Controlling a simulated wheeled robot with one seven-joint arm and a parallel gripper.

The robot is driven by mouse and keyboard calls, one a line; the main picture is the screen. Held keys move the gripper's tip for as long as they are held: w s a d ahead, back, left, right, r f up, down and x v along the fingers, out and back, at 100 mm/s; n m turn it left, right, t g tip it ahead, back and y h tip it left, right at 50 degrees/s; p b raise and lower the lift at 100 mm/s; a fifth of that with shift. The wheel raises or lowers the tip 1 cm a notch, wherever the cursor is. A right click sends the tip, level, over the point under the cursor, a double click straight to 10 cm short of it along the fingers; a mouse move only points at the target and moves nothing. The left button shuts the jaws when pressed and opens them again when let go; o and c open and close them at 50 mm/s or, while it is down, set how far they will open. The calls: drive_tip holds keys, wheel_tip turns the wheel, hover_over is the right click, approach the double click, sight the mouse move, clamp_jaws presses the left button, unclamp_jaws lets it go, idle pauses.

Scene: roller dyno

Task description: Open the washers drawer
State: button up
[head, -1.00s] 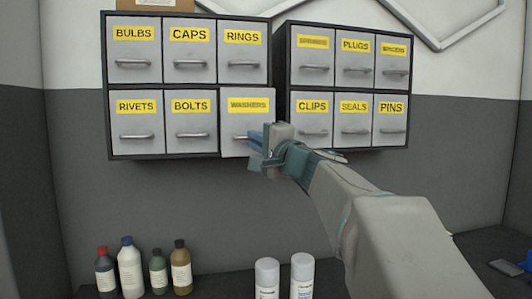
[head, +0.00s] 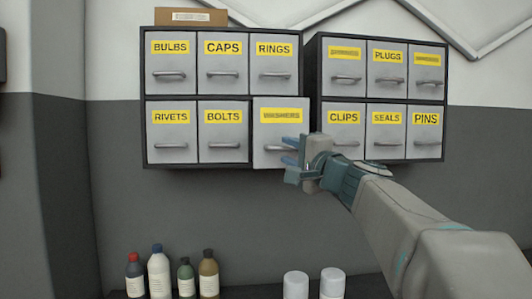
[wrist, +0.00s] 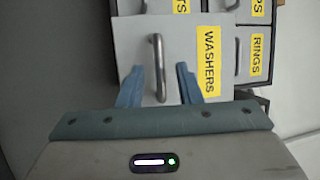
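The washers drawer (head: 268,131) is the lower right drawer of the left cabinet, grey with a yellow label. Its front stands slightly forward of its neighbours. Its bar handle (wrist: 158,65) shows clearly in the wrist view, and partly behind my fingers in the head view. My gripper (head: 291,158) is at the drawer's lower right front. In the wrist view my gripper (wrist: 160,86) has its two blue fingers apart, one on each side of the handle's near end, with visible gaps. No grip on the handle shows.
The left cabinet (head: 148,135) also holds closed drawers such as bolts (head: 223,132) and rings (head: 274,66). The right cabinet (head: 313,80) stands close beside, behind my arm. Several bottles (head: 159,274) and two white canisters (head: 333,284) stand below. The wall under the cabinets is clear.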

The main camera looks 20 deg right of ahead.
drive_tip(key=b+v, duration=0.2)
drive_tip(key=v, duration=1.1)
drive_tip(key=shift+s+b, duration=0.25)
drive_tip(key=shift+b, duration=0.15)
drive_tip(key=shift+d+f, duration=0.1)
drive_tip(key=shift+f, duration=0.05)
drive_tip(key=w+a+f+n+g+y+p, duration=0.1)
drive_tip(key=a+f+n+g, duration=0.25)
drive_tip(key=a+f, duration=0.45)
drive_tip(key=a+f+n+g+y+p, duration=0.1)
drive_tip(key=a+f+n+g, duration=0.3)
drive_tip(key=f, duration=0.8)
drive_tip(key=s+f+n+g+h, duration=0.2)
drive_tip(key=s+f+g, duration=0.1)
drive_tip(key=f, duration=0.3)
drive_tip(key=s+a+f+n+g+h+p, duration=0.1)
drive_tip(key=s+f+n+g+h, duration=0.1)
drive_tip(key=f, duration=0.5)
drive_tip(key=s+a+f+n+g+h, duration=0.1)
drive_tip(key=s+f+n+g, duration=0.2)
drive_tip(key=s+f, duration=0.3)
drive_tip(key=shift+s+f+g+h+p, duration=0.2)
drive_tip(key=shift+f+g+h+p, duration=0.15)
drive_tip(key=shift+g, duration=0.3)
drive_tip(key=shift+r, duration=0.1)
